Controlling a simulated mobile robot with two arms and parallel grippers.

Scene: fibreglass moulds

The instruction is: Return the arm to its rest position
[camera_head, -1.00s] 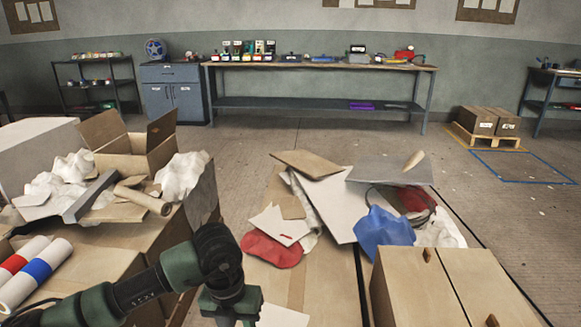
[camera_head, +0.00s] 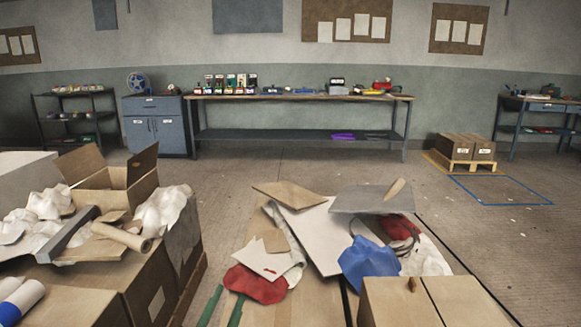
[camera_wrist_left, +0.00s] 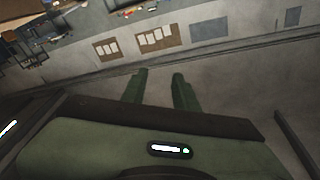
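My left gripper shows only by its two green fingertips (camera_head: 223,308) at the bottom edge of the head view. In the left wrist view its two green fingers (camera_wrist_left: 161,90) stand apart with only wall between them. It is open and empty. The fingertips show just below the red cloth (camera_head: 255,285); I cannot tell the distance between them. The rest of my left arm is out of the head view. My right gripper is in neither view.
A pile of boards, a blue cloth (camera_head: 367,262) and scraps lies ahead. Cardboard boxes (camera_head: 90,290) with white crumpled pieces stand at left, and a closed box (camera_head: 440,305) at lower right. The floor beyond (camera_head: 300,170) is clear up to the workbench (camera_head: 300,97).

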